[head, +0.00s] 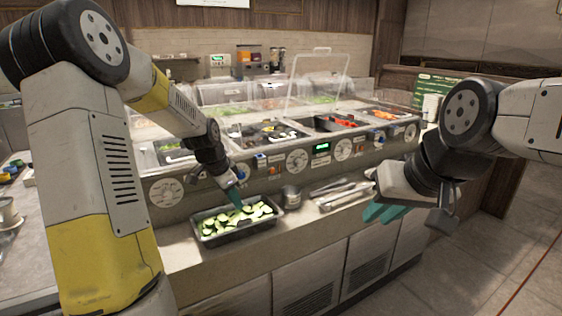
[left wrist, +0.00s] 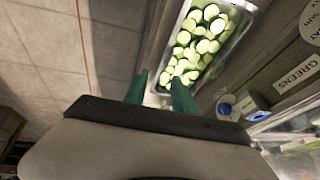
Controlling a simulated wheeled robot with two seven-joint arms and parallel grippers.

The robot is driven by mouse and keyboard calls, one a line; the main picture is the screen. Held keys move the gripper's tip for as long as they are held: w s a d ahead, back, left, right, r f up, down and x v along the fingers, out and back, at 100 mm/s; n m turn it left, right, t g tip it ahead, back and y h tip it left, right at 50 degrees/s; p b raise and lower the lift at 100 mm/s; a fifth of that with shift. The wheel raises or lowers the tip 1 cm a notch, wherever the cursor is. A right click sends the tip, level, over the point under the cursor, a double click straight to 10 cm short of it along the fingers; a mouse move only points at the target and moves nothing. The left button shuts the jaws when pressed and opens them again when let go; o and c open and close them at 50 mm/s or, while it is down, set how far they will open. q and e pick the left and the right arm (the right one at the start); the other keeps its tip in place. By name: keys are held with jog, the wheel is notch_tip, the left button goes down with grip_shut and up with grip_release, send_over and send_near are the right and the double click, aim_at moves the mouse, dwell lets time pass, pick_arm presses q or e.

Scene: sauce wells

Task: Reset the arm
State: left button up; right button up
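My left gripper (head: 235,197) reaches down from the left in the head view, with its teal fingertips just above the far edge of a dark metal tray (head: 240,234) of sliced zucchini (head: 232,218). In the left wrist view its two fingers (left wrist: 158,90) stand apart with nothing between them, and the zucchini (left wrist: 200,40) lies beyond the tips. My right gripper (head: 386,212) hangs in front of the counter at the right, its teal fingers pointing left and down. No object shows in it, but the gap between its fingers cannot be made out.
A small metal cup (head: 291,195) and metal tongs (head: 340,193) lie on the counter right of the tray. Behind stands a food bar with dials and several filled wells under a clear guard (head: 318,80). Open floor (head: 480,250) lies at the right.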

pick_arm(q)
jog(key=s+d+r+n+t+y, duration=0.1)
jog(key=s+d+r+n, duration=0.25)
jog(key=s+r, duration=0.9)
jog(key=s+d+r+n, duration=0.1)
jog(key=s+n, duration=0.2)
jog(key=s, duration=0.4)
jog(key=s+d+r+n+t+h, duration=0.1)
jog(key=s+r+n, duration=0.1)
jog(key=s, duration=0.6)
jog(key=shift+n, duration=0.65)
jog(key=shift+a, duration=0.1)
